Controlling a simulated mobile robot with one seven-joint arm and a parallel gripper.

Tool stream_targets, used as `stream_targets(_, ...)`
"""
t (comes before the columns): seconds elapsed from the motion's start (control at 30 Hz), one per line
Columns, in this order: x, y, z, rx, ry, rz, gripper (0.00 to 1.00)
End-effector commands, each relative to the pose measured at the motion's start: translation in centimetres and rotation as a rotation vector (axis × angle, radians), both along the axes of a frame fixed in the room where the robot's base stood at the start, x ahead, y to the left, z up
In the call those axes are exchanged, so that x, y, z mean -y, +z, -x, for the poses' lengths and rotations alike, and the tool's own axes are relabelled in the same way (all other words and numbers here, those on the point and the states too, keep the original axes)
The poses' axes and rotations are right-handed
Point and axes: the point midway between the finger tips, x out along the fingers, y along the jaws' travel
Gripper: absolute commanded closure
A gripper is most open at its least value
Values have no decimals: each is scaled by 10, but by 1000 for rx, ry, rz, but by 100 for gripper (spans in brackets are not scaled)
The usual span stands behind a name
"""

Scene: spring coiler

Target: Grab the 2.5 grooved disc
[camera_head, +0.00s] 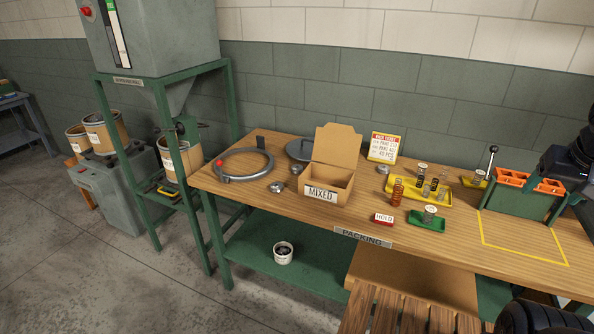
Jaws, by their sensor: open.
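I cannot make out any 2.5 marking, so I cannot tell which piece is the 2.5 grooved disc. Several small metal pieces, some with pale tops, stand on a yellow tray (408,200). A similar labelled piece (430,213) stands on a small green tray (417,224). My gripper (553,172) is at the right edge, dark and partly cut off, above the green fixture. It is open and apart from the small pieces; its fingers are hard to make out.
A green fixture with orange tops (522,200) stands on the bench at right. A yellow outlined area (515,240) at front right is bare.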

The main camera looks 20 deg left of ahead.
Motion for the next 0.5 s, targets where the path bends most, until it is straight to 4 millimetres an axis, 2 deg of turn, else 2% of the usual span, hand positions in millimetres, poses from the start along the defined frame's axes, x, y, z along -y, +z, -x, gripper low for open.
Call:
stream_targets(0.17, -7, 13, -18, -11, 40, 8, 27)
stream_targets(0.5, -48, 59, -104, -59, 224, 46, 27)
